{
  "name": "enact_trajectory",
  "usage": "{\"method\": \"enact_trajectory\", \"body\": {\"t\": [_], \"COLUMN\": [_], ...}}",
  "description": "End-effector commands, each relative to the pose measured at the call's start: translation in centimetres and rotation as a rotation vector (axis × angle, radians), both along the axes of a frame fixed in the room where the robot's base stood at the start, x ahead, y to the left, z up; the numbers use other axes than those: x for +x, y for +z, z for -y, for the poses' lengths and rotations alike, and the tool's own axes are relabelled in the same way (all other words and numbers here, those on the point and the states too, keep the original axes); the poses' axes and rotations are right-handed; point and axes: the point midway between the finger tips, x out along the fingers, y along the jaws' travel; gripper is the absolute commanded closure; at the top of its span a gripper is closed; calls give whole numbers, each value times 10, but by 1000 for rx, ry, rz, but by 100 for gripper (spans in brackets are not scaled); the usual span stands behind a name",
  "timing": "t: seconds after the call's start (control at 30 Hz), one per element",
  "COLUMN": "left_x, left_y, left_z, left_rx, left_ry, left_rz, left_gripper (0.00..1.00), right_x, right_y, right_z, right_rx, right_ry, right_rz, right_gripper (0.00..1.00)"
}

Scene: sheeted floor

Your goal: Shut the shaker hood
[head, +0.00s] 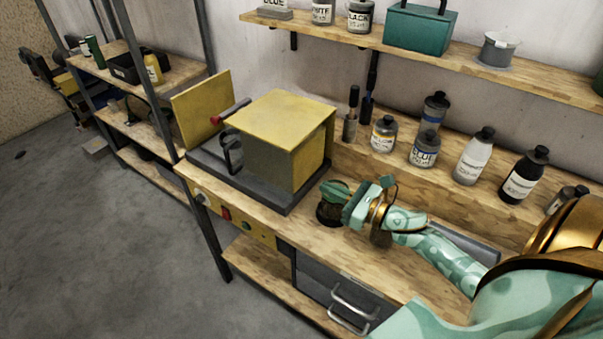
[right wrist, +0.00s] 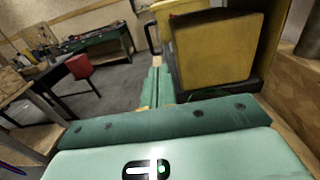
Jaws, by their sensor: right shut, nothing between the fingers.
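The shaker is a yellow box-shaped housing (head: 285,130) on a dark grey base (head: 262,190) on the wooden bench. A yellow panel (head: 200,108) stands upright at its left side, apart from the box and swung open, with a red-tipped bar between them. My right gripper (head: 332,192) is shut and empty, to the right of the box over the bench. My left gripper is not in view.
A dark round item (head: 331,214) is beside my right gripper. Several bottles, including a white one (head: 473,158), stand along the bench's back. A wall shelf (head: 420,55) hangs above. A metal post (head: 150,85) rises at the bench's left end.

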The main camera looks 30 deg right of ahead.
Motion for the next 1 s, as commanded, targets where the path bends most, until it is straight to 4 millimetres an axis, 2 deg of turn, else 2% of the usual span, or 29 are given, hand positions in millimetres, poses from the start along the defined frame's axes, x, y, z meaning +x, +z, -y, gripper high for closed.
{"method": "enact_trajectory", "body": {"t": [0.2, 0.4, 0.57, 0.9, 1.0], "left_x": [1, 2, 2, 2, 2], "left_y": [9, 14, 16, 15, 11], "left_z": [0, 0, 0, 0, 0], "left_rx": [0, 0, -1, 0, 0], "left_ry": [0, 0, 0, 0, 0], "left_rz": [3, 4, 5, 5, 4], "left_gripper": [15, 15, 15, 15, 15], "right_x": [44, 70, 79, 81, 86], "right_y": [3, 2, 1, 0, -2], "right_z": [-18, -29, -33, -33, -36], "right_rx": [3, 4, 3, 3, 3], "right_ry": [-1, -2, -2, -1, 0], "right_rz": [2, 1, 0, -1, 0], "right_gripper": [100, 100, 100, 100, 100]}}
